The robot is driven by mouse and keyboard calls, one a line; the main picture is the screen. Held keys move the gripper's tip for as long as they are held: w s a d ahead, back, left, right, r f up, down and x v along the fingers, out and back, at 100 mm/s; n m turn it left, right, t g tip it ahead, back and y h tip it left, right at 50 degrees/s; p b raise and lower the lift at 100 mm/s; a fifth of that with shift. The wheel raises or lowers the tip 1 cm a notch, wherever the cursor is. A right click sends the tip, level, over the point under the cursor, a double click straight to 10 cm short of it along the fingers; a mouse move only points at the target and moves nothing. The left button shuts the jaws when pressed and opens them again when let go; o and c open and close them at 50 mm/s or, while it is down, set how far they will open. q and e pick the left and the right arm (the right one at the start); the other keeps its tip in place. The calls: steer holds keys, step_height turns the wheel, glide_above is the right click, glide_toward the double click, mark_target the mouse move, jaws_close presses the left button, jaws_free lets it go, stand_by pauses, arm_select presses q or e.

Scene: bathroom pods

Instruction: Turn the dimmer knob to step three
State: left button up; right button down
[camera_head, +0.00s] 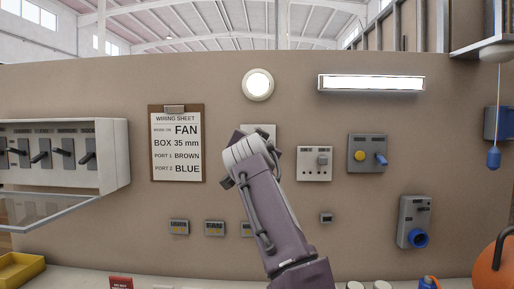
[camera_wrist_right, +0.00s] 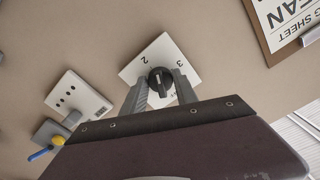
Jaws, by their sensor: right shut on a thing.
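The black dimmer knob (camera_wrist_right: 160,81) sits on a white square plate (camera_wrist_right: 157,53) in the right wrist view. The digits 2 and 3 show on the plate, with other marks partly hidden by the fingers. My right gripper (camera_wrist_right: 161,86) is shut on the knob, one finger on each side. A pale mark shows on the knob's face; I cannot tell for sure which step it points at. In the head view my right arm hides the knob and most of the plate (camera_head: 262,129). My left gripper is not in view.
A wiring sheet clipboard (camera_head: 176,143) hangs left, beside a switch cabinet (camera_head: 115,155). The round lamp (camera_head: 257,84) and strip light (camera_head: 371,83) glow above.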

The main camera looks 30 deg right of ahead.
steer(key=m, duration=1.2)
steer(key=shift+w+a+m, duration=0.1)
steer(key=shift+m, duration=0.2)
steer(key=shift+r, duration=0.1)
stand_by(0.3)
steer(key=c, duration=1)
jaws_free()
steer(key=shift+o, duration=0.2)
steer(key=b+v, duration=0.4)
steer(key=v, duration=0.5)
